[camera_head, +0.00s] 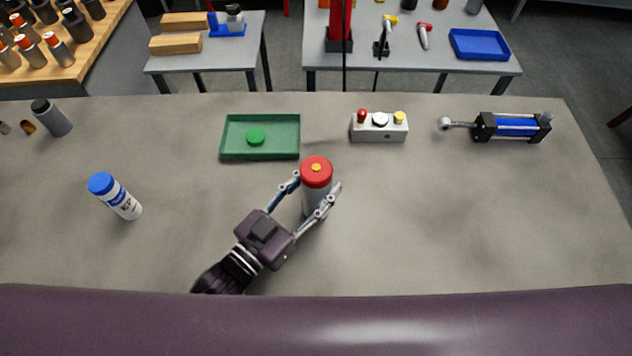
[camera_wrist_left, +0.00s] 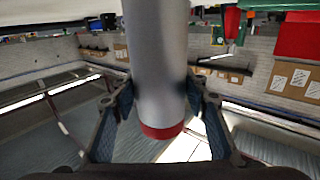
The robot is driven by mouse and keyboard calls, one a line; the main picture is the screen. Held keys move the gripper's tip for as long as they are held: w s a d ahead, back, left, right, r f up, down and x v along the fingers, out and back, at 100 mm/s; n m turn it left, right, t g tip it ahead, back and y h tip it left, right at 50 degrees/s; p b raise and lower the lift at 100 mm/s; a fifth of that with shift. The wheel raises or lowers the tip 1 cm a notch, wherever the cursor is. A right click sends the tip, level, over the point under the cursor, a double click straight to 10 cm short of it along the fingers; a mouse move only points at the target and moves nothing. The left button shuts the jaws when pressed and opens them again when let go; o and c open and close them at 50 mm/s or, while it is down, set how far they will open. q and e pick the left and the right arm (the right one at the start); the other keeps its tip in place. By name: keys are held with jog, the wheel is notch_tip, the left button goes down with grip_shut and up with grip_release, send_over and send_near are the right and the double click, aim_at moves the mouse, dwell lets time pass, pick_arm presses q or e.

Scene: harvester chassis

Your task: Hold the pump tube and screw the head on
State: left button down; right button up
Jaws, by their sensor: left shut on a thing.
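The pump tube (camera_head: 316,200) is a grey cylinder with a red top that has a small yellow centre. It stands upright near the middle of the bench in the head view. My left gripper (camera_head: 317,184) is shut on it, with one finger on each side. In the left wrist view the tube (camera_wrist_left: 156,60) fills the space between the fingers, its red end at the bottom of the picture. My right gripper is not in view.
A white-and-blue bottle (camera_head: 118,198) and a grey bottle (camera_head: 52,117) are on the left. A box with buttons (camera_head: 379,127) and a blue cylinder (camera_head: 514,126) are at the back right. The bench (camera_head: 450,230) is clear at the front right.

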pick_arm(q)
jog(key=shift+r, duration=0.1)
jog(key=c, duration=1.1)
grip_release()
jog(key=shift+c, duration=0.2)
jog(key=b+v, duration=0.2)
jog(key=v, duration=1)
jog(key=shift+b, duration=0.3)
jog(key=shift+r, duration=0.1)
